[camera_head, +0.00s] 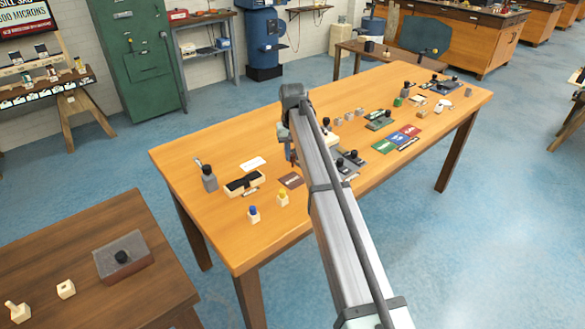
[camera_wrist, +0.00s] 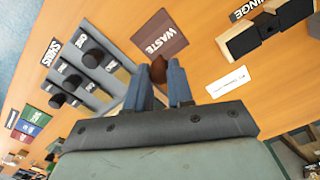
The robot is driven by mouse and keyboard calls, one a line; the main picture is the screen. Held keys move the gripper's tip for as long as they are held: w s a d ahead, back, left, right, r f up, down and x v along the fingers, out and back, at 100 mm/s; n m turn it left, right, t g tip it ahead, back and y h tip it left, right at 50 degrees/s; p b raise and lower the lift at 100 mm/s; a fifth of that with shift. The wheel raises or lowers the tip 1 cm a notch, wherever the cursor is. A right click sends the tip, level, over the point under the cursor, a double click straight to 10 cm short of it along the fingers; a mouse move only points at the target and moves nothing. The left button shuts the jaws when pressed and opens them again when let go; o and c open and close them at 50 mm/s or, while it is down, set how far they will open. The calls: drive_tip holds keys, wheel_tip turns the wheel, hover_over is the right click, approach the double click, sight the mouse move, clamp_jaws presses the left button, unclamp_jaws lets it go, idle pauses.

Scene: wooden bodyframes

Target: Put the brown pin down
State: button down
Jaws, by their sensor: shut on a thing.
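The brown pin (camera_wrist: 158,66) shows as a small brown rounded end between my fingertips in the wrist view. My gripper (camera_wrist: 159,74) is shut on it, with a blue-grey finger on each side. The pin appears just beside the near edge of the dark card marked WASTE (camera_wrist: 160,37) in that view; its height over the table cannot be told. In the head view my arm reaches over the orange wooden table (camera_head: 215,150), and the pin is hidden. The WASTE card also shows there (camera_head: 291,180), left of my arm.
A grey tray with black knobs (camera_wrist: 112,50) lies left of the pin in the wrist view. A white card (camera_wrist: 228,82) and a wooden block with a black top (camera_wrist: 262,36) lie to the right. Blue-topped (camera_head: 253,214) and yellow-topped (camera_head: 282,198) pieces stand near the table's front.

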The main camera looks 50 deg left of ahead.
sight(293, 161)
drive_tip(key=shift+f, duration=2.75)
drive_tip(key=shift+f, duration=0.15)
drive_tip(key=c, duration=1)
unclamp_jaws()
wheel_tip(293, 161, up, 12)
drive_tip(key=shift+r, duration=0.2)
